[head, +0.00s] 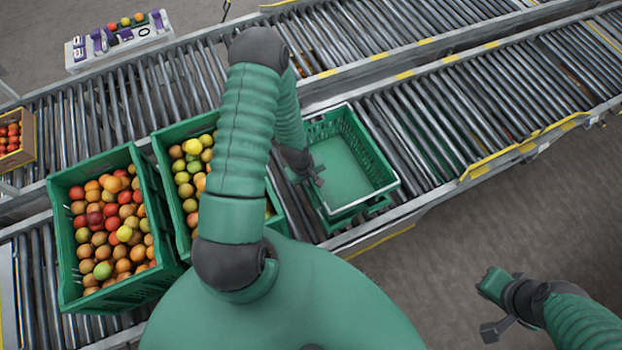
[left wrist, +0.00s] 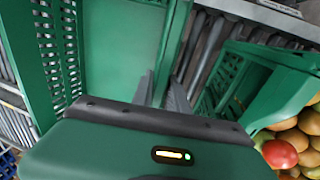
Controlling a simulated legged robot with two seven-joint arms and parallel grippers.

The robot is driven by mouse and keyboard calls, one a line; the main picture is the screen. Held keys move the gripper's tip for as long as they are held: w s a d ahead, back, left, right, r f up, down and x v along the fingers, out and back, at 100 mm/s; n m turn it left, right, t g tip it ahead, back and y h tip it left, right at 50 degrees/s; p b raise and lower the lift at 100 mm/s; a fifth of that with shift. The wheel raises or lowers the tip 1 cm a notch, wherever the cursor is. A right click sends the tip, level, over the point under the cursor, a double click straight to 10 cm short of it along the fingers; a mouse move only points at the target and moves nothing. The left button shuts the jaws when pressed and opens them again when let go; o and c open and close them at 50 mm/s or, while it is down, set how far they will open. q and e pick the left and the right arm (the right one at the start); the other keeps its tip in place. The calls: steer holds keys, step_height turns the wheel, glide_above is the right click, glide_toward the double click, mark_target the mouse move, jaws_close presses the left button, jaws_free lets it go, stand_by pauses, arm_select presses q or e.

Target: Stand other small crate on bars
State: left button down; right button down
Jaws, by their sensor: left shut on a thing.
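An empty green small crate (head: 376,150) is at the middle right, over the near roller conveyor. A second green rim (head: 372,206) shows just below it; I cannot tell how far apart the two are. My left gripper (head: 316,174) is shut on the crate's left wall. In the left wrist view the fingers (left wrist: 163,88) straddle that wall, with the crate's bare floor (left wrist: 120,45) to the left. My right gripper (head: 490,308) is at the lower right over the floor, away from the crates; its jaw opening is unclear.
Two green crates of mixed fruit, a left one (head: 66,235) and a nearer-middle one (head: 163,160), stand left of the small crate. A cardboard box (head: 29,140) of tomatoes is at the far left. Bare rollers (head: 450,120) run right; yellow-marked rails (head: 520,148) edge them.

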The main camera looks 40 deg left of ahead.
arm_select(q)
steer(key=shift+d+r, duration=0.15)
steer(key=shift+d, duration=0.05)
arm_select(e)
steer(key=shift+d+f, duration=0.1)
steer(key=shift+d, duration=0.25)
arm_select(q)
steer(key=shift+f, duration=0.25)
steer(key=shift+f, duration=0.1)
steer(key=c, duration=1.5)
jaws_free()
steer(key=shift+a, duration=0.15)
steer(key=o, duration=0.3)
arm_select(e)
steer(key=shift+s+a+f, duration=0.1)
steer(key=shift+a, duration=0.1)
arm_select(q)
steer(key=shift+c, duration=0.5)
arm_select(e)
steer(key=shift+d, duration=0.1)
